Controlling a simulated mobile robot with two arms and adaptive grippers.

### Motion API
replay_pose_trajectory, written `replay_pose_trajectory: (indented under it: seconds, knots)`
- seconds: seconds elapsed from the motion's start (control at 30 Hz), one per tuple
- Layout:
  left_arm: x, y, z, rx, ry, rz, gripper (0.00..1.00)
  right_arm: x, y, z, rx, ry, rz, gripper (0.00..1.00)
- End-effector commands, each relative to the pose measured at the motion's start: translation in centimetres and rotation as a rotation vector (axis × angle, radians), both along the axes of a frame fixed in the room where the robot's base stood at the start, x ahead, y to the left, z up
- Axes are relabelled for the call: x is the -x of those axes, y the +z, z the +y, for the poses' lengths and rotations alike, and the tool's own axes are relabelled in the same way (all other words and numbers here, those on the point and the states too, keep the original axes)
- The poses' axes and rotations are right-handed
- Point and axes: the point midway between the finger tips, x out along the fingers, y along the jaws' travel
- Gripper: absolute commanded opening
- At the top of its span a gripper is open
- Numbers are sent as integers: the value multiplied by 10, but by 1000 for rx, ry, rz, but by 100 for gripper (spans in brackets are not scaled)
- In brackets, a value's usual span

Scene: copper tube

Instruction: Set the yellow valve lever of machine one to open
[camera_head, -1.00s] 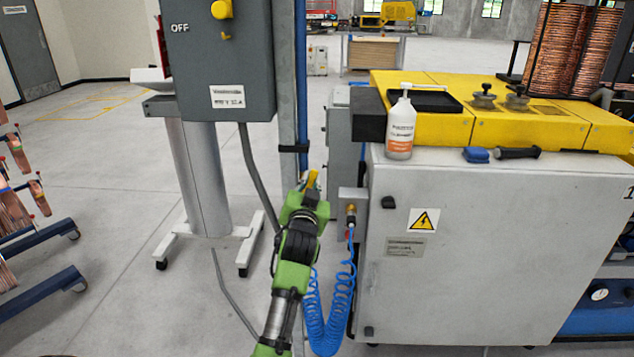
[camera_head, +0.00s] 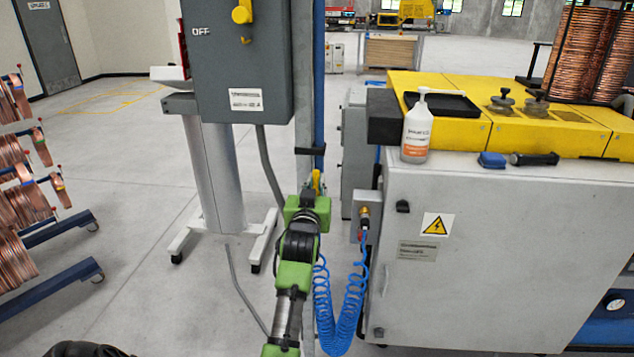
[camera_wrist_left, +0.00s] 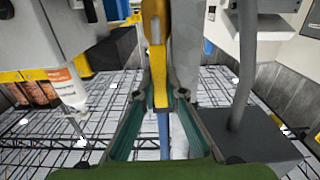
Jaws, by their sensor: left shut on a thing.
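The yellow valve lever (camera_head: 317,180) sits on the blue pipe beside the grey post, left of the machine. It stands about upright, in line with the pipe, and its lower part is hidden by my gripper. In the left wrist view the lever (camera_wrist_left: 156,40) runs down between the two fingers. My left gripper (camera_wrist_left: 163,98) is shut on the lever. In the head view the gripper (camera_head: 310,196) is seen from behind, so its fingers are mostly hidden.
A grey switch box (camera_head: 236,60) hangs above left of the lever. The grey machine cabinet (camera_head: 500,260) is close on the right, with a coiled blue hose (camera_head: 345,310) near my arm. A white bottle (camera_head: 417,130) stands on the cabinet.

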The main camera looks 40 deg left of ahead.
Motion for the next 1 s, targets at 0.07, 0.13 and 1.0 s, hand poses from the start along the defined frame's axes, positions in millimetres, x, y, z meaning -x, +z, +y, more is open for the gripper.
replay_pose_trajectory:
  seconds: [0.07,0.13,1.0]
  knots:
    - [0,-2,0,8,-1,-2,0,0,0,1,-1,0,0,34]
    - [0,-2,0,8,-1,-2,0,0,0,1,-1,0,0,34]
    - [48,-2,-30,6,0,1,29,0,0,0,0,0,0,34]
